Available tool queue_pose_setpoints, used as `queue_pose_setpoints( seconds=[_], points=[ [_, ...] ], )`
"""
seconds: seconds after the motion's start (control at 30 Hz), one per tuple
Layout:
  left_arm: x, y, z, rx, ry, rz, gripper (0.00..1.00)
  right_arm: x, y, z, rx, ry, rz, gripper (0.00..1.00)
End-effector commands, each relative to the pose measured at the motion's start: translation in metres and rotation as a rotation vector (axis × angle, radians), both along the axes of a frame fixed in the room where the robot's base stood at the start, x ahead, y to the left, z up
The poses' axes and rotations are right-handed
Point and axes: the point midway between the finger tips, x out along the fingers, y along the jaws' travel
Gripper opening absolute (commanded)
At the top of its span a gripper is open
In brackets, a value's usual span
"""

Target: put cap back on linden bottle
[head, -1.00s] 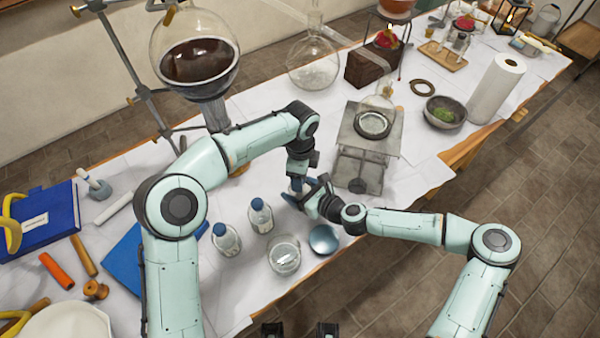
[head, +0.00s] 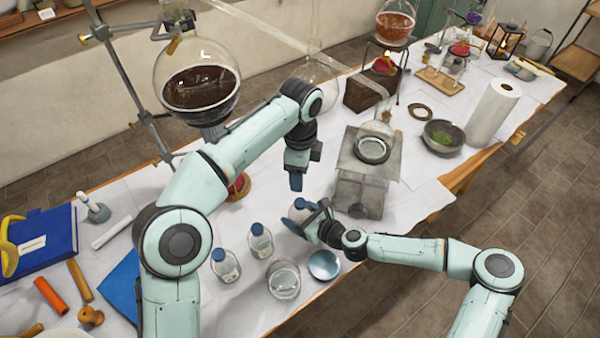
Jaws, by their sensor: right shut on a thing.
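My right gripper (head: 306,215) is shut on a small clear bottle (head: 295,213) on the cloth, right of two other bottles. A blue cap shows at this bottle's top (head: 301,203); I cannot tell how well it is seated. My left gripper (head: 296,184) hangs just above and behind it, pointing down and apart from it. Its fingers are seen edge-on, so their opening is unclear. Two similar bottles with blue caps, a left one (head: 225,266) and a right one (head: 260,242), stand upright. I cannot read the labels, so I cannot tell which is linden.
A glass jar (head: 284,280) and a small blue dish (head: 324,265) stand near the front edge. A metal stand (head: 360,190) with a flask is to the right. A large flask of dark liquid (head: 200,88) is behind my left arm. A blue book (head: 42,240) lies at left.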

Motion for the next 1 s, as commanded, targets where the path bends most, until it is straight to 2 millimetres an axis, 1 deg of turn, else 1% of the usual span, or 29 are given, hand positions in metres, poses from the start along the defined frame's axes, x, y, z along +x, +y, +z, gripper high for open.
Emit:
queue_pose_setpoints(
  seconds=[0.07,0.1,0.13,0.17,0.4,0.53,0.67,0.77,0.9,1.0],
  points=[
    [0.0,0.0,0.0,0.0,0.0,0.0,0.62,0.0,0.0,0.001,0.0,-0.001,0.0,0.0],
    [0.0,0.0,0.0,0.0,0.0,0.0,0.62,0.0,0.0,0.001,0.0,-0.001,0.0,0.85],
    [0.0,0.0,0.0,0.0,0.0,0.0,0.62,0.0,0.0,0.001,0.0,-0.001,0.0,0.94],
    [0.0,0.0,0.0,0.0,-0.001,0.0,0.62,0.0,0.0,0.001,0.0,-0.001,0.0,1.0],
    [0.0,0.0,-0.001,0.0,0.0,0.0,0.62,-0.001,-0.001,0.001,0.0,0.0,0.0,1.0],
    [-0.001,0.0,-0.003,0.0,0.001,0.0,0.62,-0.007,-0.009,0.004,0.0,0.0,-0.002,1.0],
    [-0.002,0.0,-0.007,0.0,0.003,0.0,0.62,-0.023,-0.027,0.013,-0.002,0.001,-0.004,1.0],
    [-0.002,0.0,-0.009,0.0,0.004,0.0,0.62,-0.038,-0.043,0.022,-0.003,0.0,-0.004,1.0],
    [-0.002,0.0,-0.009,0.0,0.004,0.0,0.62,-0.057,-0.064,0.035,-0.002,0.001,-0.005,1.0],
    [-0.002,0.0,-0.008,0.0,0.004,0.0,0.62,-0.068,-0.075,0.042,-0.002,0.0,-0.003,1.0]
  ],
)
